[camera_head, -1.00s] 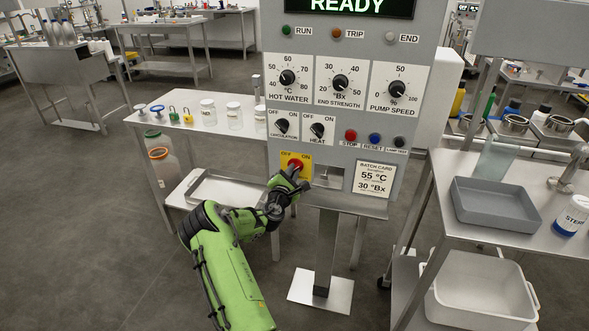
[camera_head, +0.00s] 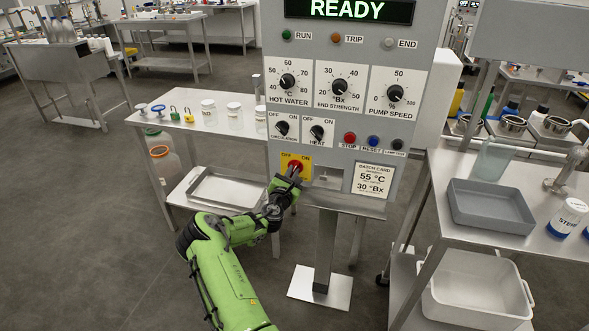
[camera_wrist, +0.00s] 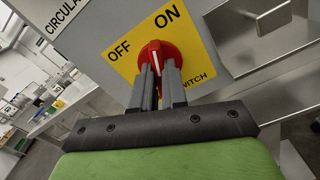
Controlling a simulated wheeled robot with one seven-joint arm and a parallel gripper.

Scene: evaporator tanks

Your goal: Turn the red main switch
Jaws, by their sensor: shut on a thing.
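The red main switch (camera_head: 295,164) is a red knob with a white line on a yellow OFF/ON plate, low on the left of the grey control panel. It also shows in the wrist view (camera_wrist: 167,50), with OFF to its left and ON above it. The white line lies between the two words; its exact setting is hard to tell. My gripper (camera_head: 293,173) reaches the knob from below. In the wrist view, my gripper's two dark fingers (camera_wrist: 160,76) stand on either side of the knob, shut on it. They hide its lower part.
The panel (camera_head: 276,95) carries a READY display (camera_head: 348,10), dials, smaller switches and push buttons. A steel ledge (camera_head: 350,205) juts out below the switch. A side table (camera_head: 180,112) stands left, a bench with a grey tray (camera_head: 490,205) right. Floor at front left is clear.

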